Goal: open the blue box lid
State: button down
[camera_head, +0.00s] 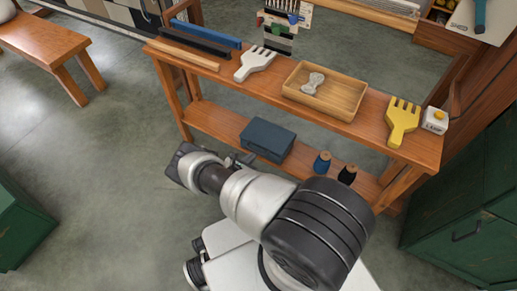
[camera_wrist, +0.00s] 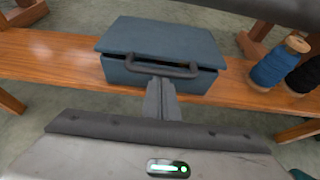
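The blue box (camera_head: 267,139) sits on the lower shelf of the wooden bench. In the wrist view the box (camera_wrist: 125,75) shows its lid (camera_wrist: 160,40) lying over the top, with a dark gap under the lid's right edge. A dark bar handle (camera_wrist: 188,72) runs along the front. My gripper (camera_wrist: 160,82) has its fingers close together, with the tips at the middle of the handle. Whether they clasp the bar or only touch it, I cannot tell. In the head view my gripper (camera_head: 240,160) is at the front left of the box, partly hidden by my wrist.
A blue spool (camera_head: 322,164) and a black spool (camera_head: 347,174) stand right of the box on the lower shelf (camera_head: 215,120). The bench top (camera_head: 270,84) above holds a wooden tray (camera_head: 350,103) and combs. Green cabinets (camera_head: 465,225) stand at the right.

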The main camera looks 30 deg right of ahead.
jog(key=shift+r+p, duration=1.5)
jog(key=shift+r, duration=0.65)
jog(key=shift+w+d+r+p, duration=0.1)
jog(key=shift+d+r+p, duration=0.05)
jog(key=shift+r+p, duration=0.5)
jog(key=shift+w+d+r+p, duration=0.2)
jog(key=shift+r+p, duration=0.25)
jog(key=shift+r, duration=0.35)
jog(key=shift+w+d+r+p, duration=0.1)
jog(key=shift+d+r+p, duration=0.05)
jog(key=shift+r+p, duration=0.5)
jog(key=shift+d+r, duration=0.1)
jog(key=shift+r, duration=0.3)
